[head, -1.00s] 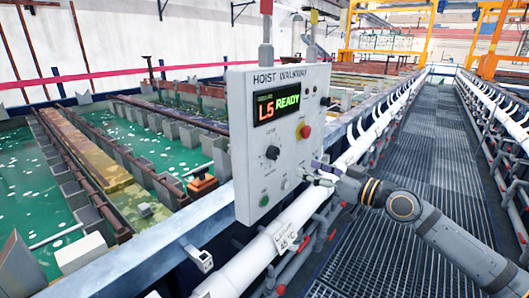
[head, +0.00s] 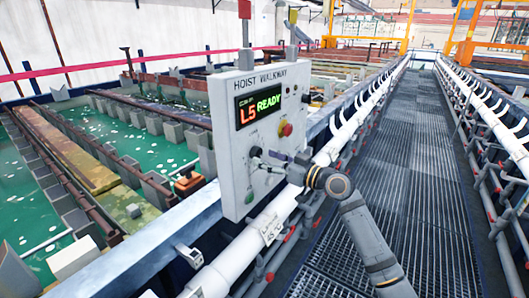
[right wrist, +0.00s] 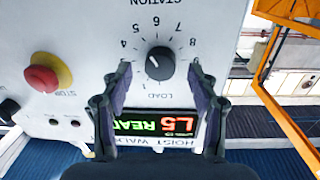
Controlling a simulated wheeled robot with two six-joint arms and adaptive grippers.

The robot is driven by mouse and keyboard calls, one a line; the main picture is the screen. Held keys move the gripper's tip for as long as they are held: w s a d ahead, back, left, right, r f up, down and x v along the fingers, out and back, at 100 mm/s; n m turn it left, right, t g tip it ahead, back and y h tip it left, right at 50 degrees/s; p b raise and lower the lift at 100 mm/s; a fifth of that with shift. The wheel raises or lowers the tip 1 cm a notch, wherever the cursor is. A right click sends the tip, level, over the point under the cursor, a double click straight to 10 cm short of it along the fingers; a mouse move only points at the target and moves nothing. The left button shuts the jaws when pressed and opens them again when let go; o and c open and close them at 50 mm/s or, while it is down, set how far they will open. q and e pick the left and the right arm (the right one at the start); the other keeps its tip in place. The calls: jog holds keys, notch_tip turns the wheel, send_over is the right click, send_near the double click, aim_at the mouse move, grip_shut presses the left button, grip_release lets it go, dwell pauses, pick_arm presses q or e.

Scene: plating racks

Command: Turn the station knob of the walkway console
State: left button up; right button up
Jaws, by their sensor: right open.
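The walkway console (head: 222,150) is a pale box headed HOIST WALKWAY, with a display (head: 258,107) reading L5 READY. My right gripper (head: 268,154) is at the console face by the knob. My left gripper is out of view.
A red stop button (head: 286,129) on a yellow base sticks out of the console near my right gripper. A green button (head: 249,197) is below the knob. A white pipe (head: 225,270) runs beneath the console. Green tanks lie left; a grated walkway (head: 400,190) is clear at right.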

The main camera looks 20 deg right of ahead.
jog(key=shift+x, duration=0.8)
jog(key=c, duration=1.2)
